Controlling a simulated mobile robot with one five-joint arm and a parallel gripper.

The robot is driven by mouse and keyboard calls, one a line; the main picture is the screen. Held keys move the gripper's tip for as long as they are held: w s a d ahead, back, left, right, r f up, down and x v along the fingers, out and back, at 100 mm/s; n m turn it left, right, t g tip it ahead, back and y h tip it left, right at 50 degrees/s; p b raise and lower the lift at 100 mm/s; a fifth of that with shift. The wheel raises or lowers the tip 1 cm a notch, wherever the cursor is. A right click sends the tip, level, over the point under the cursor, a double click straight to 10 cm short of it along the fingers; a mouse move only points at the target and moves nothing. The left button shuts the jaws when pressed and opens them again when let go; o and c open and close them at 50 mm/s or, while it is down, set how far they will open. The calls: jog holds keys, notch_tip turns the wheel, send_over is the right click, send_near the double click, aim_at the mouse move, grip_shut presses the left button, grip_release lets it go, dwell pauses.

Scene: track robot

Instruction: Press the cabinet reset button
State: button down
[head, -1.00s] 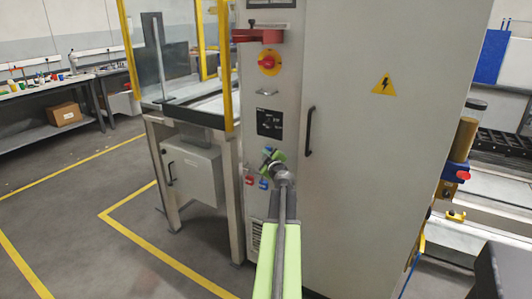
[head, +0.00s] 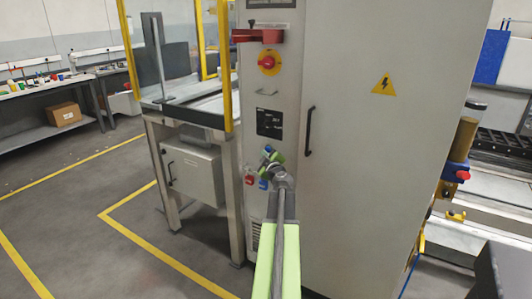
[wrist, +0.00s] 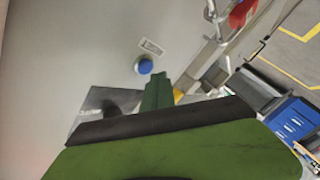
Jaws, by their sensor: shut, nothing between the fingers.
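The grey cabinet (head: 380,150) stands in the middle of the head view, with a narrow control panel on its left side. A blue button (head: 263,183) and a red button (head: 249,180) sit low on this panel. In the wrist view the blue button (wrist: 145,66) shows below a small label plate (wrist: 151,46). My green fingertip (wrist: 157,77) appears close beside it. I cannot tell whether they touch.
The cabinet door has a black handle (head: 309,131). A framed workstation (head: 187,120) stands to the left. Floor is open farther left.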

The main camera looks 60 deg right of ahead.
jog(key=shift+a, duration=0.1)
jog(key=a, duration=0.5)
dwell(0.5)
dwell(0.5)
